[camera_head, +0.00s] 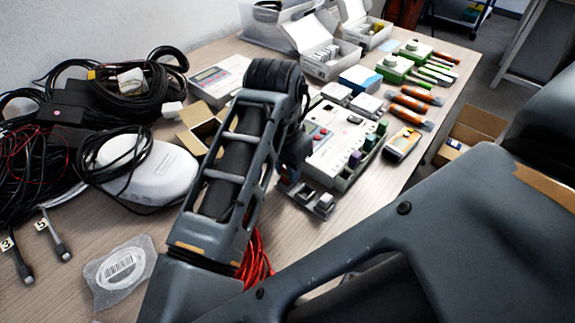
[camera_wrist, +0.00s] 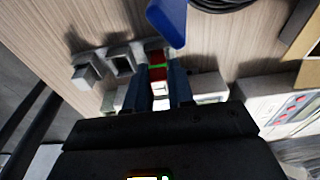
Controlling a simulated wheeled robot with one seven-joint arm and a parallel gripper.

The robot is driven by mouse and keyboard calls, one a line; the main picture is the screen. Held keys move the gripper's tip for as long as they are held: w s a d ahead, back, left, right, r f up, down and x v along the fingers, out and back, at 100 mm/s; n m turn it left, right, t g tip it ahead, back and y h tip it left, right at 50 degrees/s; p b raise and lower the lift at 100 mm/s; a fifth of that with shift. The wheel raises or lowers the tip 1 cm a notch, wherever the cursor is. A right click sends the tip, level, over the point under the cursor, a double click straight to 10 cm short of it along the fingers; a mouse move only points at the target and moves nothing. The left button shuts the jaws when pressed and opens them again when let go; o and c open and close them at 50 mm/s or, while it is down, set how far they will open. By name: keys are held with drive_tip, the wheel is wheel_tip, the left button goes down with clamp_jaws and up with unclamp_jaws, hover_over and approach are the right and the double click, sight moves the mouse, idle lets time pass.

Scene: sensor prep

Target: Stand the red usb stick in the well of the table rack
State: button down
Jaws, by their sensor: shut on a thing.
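In the wrist view, my gripper (camera_wrist: 161,82) is shut on the red usb stick (camera_wrist: 157,72), which shows as a small red block with a bright green line across it. A grey rack (camera_wrist: 103,57) with square sockets lies just beyond and left of the fingers. One socket (camera_wrist: 122,65) looks open and dark. The stick is close to the right end of this row; I cannot tell whether it is inside a well or above it. In the head view, my arm hides the gripper and the stick, and part of the rack (camera_head: 322,204) shows right of it.
A white panel device (camera_head: 325,150) stands behind the rack, with coloured sticks (camera_head: 370,142) along its right side. A blue object (camera_wrist: 168,18) hangs near the wrist view's top. Black cables (camera_head: 120,85) and a white device (camera_head: 160,172) fill the left. Orange-handled tools (camera_head: 408,105) lie right.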

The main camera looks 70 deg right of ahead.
drive_tip(key=shift+f, duration=0.15)
idle(0.4)
drive_tip(key=c, duration=0.7)
unclamp_jaws()
drive_tip(key=shift+c, duration=0.2)
drive_tip(key=shift+r+p, duration=2.85)
drive_tip(key=shift+r, duration=0.7)
